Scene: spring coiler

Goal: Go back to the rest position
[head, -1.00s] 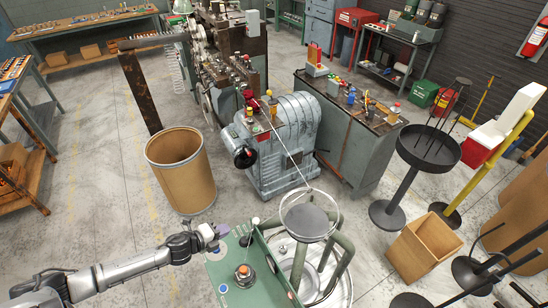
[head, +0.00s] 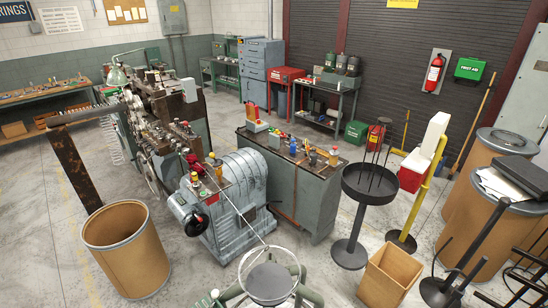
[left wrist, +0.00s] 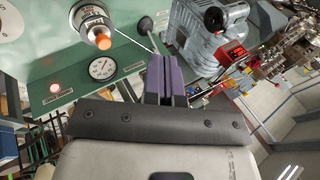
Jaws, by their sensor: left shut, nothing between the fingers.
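My left gripper (left wrist: 168,78) shows in the left wrist view with its purple fingers together and nothing between them. In that view a green panel (left wrist: 125,45) lies beyond the fingers, with an orange-tipped knob (left wrist: 101,38), a round gauge (left wrist: 102,68) and a lit lamp (left wrist: 54,88). A black ball-ended lever (left wrist: 148,27) is close above the fingertips; whether they touch it I cannot tell. Neither gripper shows in the head view now. The spring coiler (head: 160,110) stands at the left middle there, beside a grey ribbed machine (head: 240,188).
In the head view a cardboard drum (head: 128,255) stands at front left. Concrete floor (head: 50,200) is clear at the left.

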